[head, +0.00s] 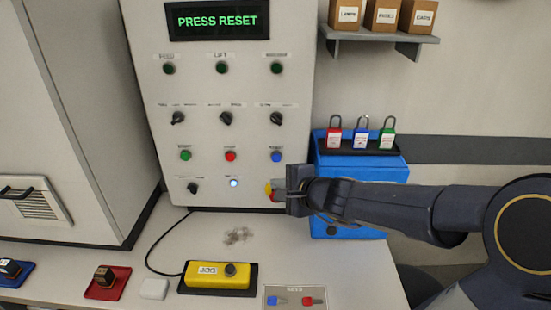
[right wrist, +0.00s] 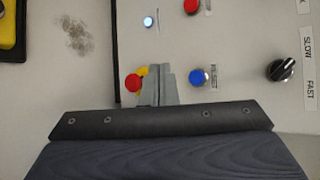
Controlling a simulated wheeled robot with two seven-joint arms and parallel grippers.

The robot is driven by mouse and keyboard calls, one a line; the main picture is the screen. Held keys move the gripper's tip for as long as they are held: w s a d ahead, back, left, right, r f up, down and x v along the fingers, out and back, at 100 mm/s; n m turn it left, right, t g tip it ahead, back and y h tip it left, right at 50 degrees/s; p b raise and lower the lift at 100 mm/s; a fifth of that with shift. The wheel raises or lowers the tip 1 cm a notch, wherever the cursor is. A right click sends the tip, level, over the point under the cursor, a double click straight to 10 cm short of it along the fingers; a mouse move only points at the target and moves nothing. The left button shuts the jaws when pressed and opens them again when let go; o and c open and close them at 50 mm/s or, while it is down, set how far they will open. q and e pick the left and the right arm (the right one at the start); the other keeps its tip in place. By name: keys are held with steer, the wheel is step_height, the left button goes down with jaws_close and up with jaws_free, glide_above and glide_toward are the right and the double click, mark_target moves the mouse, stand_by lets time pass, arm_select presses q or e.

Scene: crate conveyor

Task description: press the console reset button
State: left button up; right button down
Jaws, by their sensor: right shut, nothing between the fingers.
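The grey console (head: 300,70) stands upright, and its display (head: 218,20) reads "PRESS RESET". The blue button (head: 276,156) is on its right side, in a row with a green and a red button. In the right wrist view the blue button (right wrist: 197,76) has a label beside it that appears to read RESET. My right gripper (head: 284,190) is shut and empty, just below the blue button in the head view. Its fingertips (right wrist: 158,84) lie between the blue button and a red knob in the wrist view. Whether they touch the panel is unclear. My left gripper is out of view.
The red knob on yellow (head: 270,190) is partly hidden by my right gripper. A lit lamp (head: 234,183) is to its left. A blue box (head: 365,170) with padlocks stands to the right. A yellow pendant (head: 218,275) lies on the counter below.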

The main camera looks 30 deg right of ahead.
mark_target(276, 158)
steer(key=w+d+p, duration=0.2)
steer(key=w+d, duration=0.2)
steer(key=w, duration=0.2)
steer(key=shift+w, duration=0.25)
steer(key=shift+w+d, duration=0.1)
steer(key=shift+w, duration=0.05)
stand_by(1.8)
steer(key=shift+w+d, duration=0.1)
steer(key=shift+w, duration=0.1)
steer(key=shift+w+d, duration=0.25)
steer(key=shift+w, duration=0.1)
stand_by(0.8)
steer(key=shift+s, duration=0.1)
steer(key=shift+s+a+b, duration=0.35)
steer(key=shift+s+a, duration=0.1)
steer(key=shift+s, duration=0.15)
